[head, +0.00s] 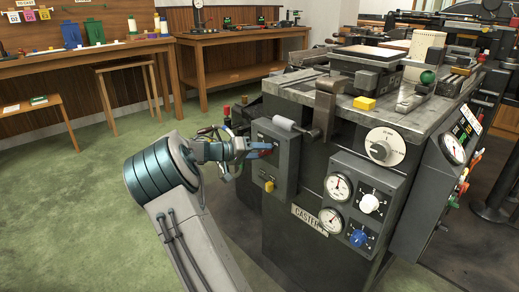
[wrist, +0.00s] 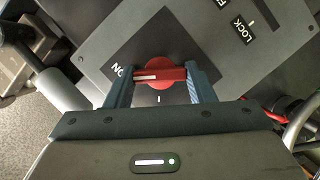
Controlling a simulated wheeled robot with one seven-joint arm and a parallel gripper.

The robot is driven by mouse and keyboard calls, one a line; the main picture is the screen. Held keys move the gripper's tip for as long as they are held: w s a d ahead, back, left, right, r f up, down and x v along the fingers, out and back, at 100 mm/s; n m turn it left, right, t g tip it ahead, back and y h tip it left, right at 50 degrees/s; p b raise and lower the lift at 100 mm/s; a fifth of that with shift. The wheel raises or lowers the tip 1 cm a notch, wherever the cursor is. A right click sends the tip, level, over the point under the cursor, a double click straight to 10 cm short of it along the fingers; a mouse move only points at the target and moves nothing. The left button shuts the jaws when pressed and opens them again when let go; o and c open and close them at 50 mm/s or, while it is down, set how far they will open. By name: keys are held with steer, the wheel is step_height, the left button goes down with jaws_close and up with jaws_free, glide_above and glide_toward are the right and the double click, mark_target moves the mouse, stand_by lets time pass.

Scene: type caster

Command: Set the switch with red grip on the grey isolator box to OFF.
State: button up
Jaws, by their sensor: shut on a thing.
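The grey isolator box (head: 276,172) is fixed to the left side of the dark machine. In the wrist view its grey face plate (wrist: 105,42) carries a round switch with a red grip (wrist: 172,74). The white line on the grip points left, towards the ON label (wrist: 119,71). The LOCK label (wrist: 243,30) and a partly cut-off label starting with F (wrist: 222,4) lie at the upper right. My gripper (wrist: 160,76) is shut on the red grip, one blue finger at each end. In the head view my gripper (head: 259,148) reaches the box from the left and hides much of the switch.
A grey cylindrical handle on a lever (head: 284,123) juts out just above the box; it also shows at left in the wrist view (wrist: 62,90). A yellow knob (head: 269,186) sits low on the box. Dials and knobs (head: 357,212) are to the right. Green floor to the left is free.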

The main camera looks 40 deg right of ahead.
steer(key=n+h+p, duration=0.1)
steer(key=n+p, duration=0.2)
steer(key=n+g+h+p, duration=0.1)
steer(key=n+p, duration=0.3)
steer(key=n+h+p, duration=0.2)
steer(key=n+p, duration=0.1)
steer(key=n, duration=0.1)
steer(key=shift+f+g, duration=0.2)
steer(key=shift+g, duration=0.2)
steer(key=shift+f+n+t+h+p, duration=0.1)
steer(key=shift+n+t+h+p, duration=0.35)
steer(key=shift+n, duration=0.75)
steer(key=shift+f+n+t+h+p, duration=0.15)
steer(key=shift+n+h+p, duration=0.3)
steer(key=shift+n+p, duration=0.6)
steer(key=shift+n, duration=0.35)
steer(key=o, duration=1)
